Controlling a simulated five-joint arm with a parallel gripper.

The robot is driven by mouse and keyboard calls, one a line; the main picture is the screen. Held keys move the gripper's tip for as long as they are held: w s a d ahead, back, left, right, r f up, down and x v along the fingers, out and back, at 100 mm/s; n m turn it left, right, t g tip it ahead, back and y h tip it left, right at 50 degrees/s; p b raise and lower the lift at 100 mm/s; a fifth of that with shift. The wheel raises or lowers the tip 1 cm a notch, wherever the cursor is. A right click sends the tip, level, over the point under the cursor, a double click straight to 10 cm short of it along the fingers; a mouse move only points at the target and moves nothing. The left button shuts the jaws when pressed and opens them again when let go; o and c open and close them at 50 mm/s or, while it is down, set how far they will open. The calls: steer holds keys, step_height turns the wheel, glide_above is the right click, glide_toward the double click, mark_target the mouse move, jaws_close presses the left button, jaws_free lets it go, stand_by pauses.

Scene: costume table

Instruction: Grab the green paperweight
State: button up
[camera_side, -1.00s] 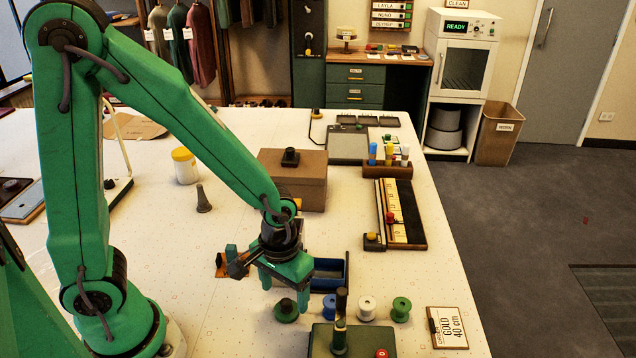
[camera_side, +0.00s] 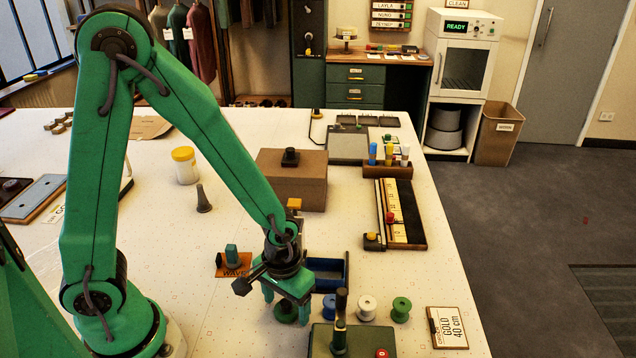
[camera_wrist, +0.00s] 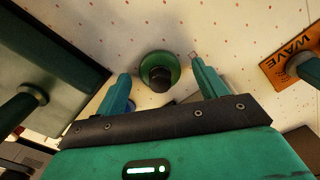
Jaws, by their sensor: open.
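The green paperweight (camera_side: 286,313), a round green base with a dark knob, stands on the white table. It is partly hidden behind my gripper (camera_side: 286,304) in the side view. In the wrist view the paperweight (camera_wrist: 172,66) shows its dark knob, centred in the gap between my two green fingers and slightly beyond their tips. My gripper (camera_wrist: 160,75) is open and empty. The fingers come down on either side of the paperweight, and no contact shows.
A dark green box (camera_side: 362,341) with an upright dark post stands close at the right. Several thread spools, including a white one (camera_side: 366,307) and a green one (camera_side: 401,309), stand nearby. A blue tray (camera_side: 327,265) lies behind. An orange WAVE card (camera_side: 233,265) lies left.

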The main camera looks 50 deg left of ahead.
mark_target(286, 302)
steer(key=c, duration=1.2)
steer(key=shift+r, duration=0.15)
steer(key=shift+c, duration=0.2)
steer(key=shift+r, duration=1.4)
steer(key=s+d+r, duration=0.7)
steer(key=s+r, duration=0.1)
steer(key=shift+s+d, duration=0.35)
steer(key=shift+s, duration=0.05)
